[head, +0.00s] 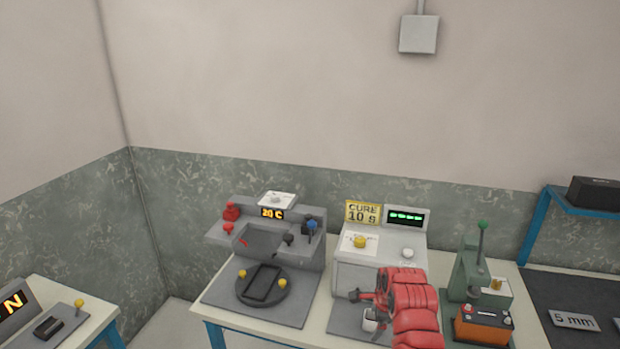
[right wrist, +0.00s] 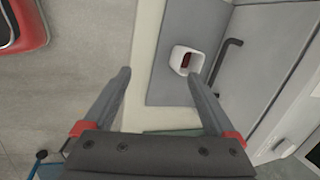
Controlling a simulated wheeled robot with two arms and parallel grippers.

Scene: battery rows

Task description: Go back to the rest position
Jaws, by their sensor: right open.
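My right gripper (head: 362,300) is at the end of the red arm, in front of the grey machine with the "CURE 10 s" sign (head: 363,212). In the right wrist view its two fingers (right wrist: 160,79) are spread apart with nothing between them. Beyond the fingertips a small white cup (right wrist: 187,60) with a dark red inside stands on the grey plate. This cup is partly hidden by the gripper in the head view (head: 370,324). My left gripper is not in view.
Left on the table (head: 228,327) is a station reading "20 C" (head: 272,213) with a round dark turntable (head: 263,287). At right are a green press (head: 463,271) and an orange-black battery (head: 483,327). A blue-framed shelf (head: 578,206) stands at far right. Open space lies above the table.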

